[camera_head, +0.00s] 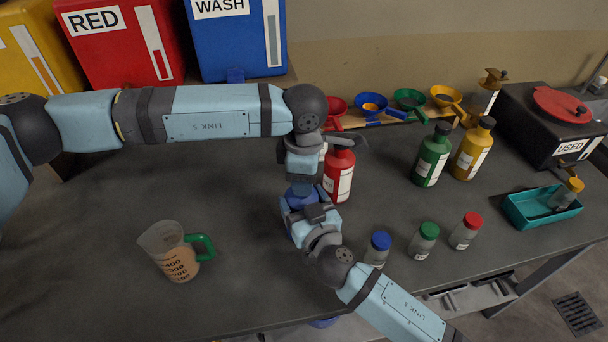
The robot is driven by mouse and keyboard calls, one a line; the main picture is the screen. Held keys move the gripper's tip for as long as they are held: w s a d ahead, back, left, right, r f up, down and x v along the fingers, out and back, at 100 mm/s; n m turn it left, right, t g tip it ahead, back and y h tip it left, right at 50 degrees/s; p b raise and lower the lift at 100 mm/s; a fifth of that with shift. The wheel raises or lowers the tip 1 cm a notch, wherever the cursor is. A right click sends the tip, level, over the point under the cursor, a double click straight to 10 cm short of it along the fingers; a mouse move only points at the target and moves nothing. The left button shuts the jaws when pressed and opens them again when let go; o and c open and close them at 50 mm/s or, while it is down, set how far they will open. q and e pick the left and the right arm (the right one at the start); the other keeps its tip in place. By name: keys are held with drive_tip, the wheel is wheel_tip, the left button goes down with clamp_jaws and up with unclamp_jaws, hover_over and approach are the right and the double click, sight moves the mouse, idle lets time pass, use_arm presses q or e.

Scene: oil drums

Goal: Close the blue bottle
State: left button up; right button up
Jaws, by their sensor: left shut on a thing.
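The blue bottle (299,191) stands near the middle of the table, mostly hidden by my two grippers; only patches of its blue body show. My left gripper (302,176) points down right above it and is shut at the bottle's top. The cap is hidden there, so I cannot tell how it sits on the neck. My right gripper (308,212) reaches in from the lower right and lies against the bottle's body. Its fingertips are hard to make out.
A red bottle (339,177) stands close behind the grippers. A measuring jug (172,254) stands front left. Small jars with blue (381,241), green (429,231) and red (472,220) lids stand right. Green (432,158) and yellow (472,152) bottles stand farther back.

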use_arm(q)
drive_tip(key=shift+o, duration=0.2)
drive_tip(key=m, duration=0.8)
drive_tip(key=shift+s+a+m, duration=0.1)
drive_tip(key=shift+s+m, duration=0.05)
drive_tip(key=shift+m, duration=0.25)
drive_tip(key=m, duration=0.6)
drive_tip(key=shift+a, duration=0.15)
drive_tip(key=m, duration=0.7)
drive_tip(key=shift+a, duration=0.1)
drive_tip(key=shift+c, duration=0.2)
drive_tip(key=m, duration=0.4)
drive_tip(key=shift+a, duration=0.1)
drive_tip(key=m, duration=0.3)
drive_tip(key=shift+m, duration=0.3)
drive_tip(key=o, duration=0.9)
